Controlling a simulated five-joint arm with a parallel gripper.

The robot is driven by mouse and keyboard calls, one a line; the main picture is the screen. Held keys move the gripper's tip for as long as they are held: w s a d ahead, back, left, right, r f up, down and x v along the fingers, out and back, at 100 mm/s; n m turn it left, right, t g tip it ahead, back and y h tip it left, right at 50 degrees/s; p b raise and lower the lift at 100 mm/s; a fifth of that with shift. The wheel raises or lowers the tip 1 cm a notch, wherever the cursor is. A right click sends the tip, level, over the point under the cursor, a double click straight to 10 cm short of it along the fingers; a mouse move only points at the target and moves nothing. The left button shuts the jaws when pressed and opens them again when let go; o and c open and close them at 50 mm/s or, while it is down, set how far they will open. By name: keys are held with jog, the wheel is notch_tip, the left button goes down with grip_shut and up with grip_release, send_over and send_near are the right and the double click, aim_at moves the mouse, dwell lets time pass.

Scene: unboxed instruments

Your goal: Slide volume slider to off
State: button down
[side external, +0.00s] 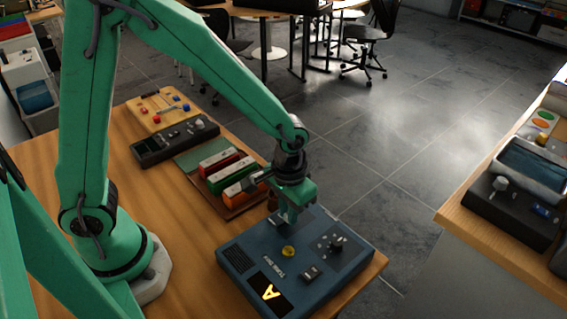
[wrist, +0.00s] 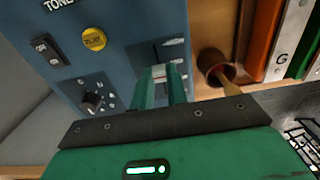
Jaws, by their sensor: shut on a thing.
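The blue instrument box (side external: 262,238) lies on the wooden table, with a lit yellow "A" display at its front corner. My gripper (side external: 291,217) points down at the box's far edge. In the wrist view the volume slider's pale knob (wrist: 158,72) sits between the two green fingertips (wrist: 160,80), and my gripper is shut on it. A dark slot and small labels show around the knob; the labels are too small to read. The slider is hidden behind the fingers in the side view.
The box also carries a yellow button (side external: 288,251), a black knob (side external: 336,244) and an on/off rocker switch (wrist: 46,49). Coloured chime bars (side external: 226,174) stand close behind my gripper.

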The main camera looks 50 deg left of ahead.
jog(key=shift+w+r, duration=0.1)
jog(key=shift+w, duration=2.45)
jog(key=c, duration=1.4)
grip_release()
jog(key=shift+o, duration=0.2)
notch_tip(320, 180, up, 8)
jog(key=shift+s, duration=0.1)
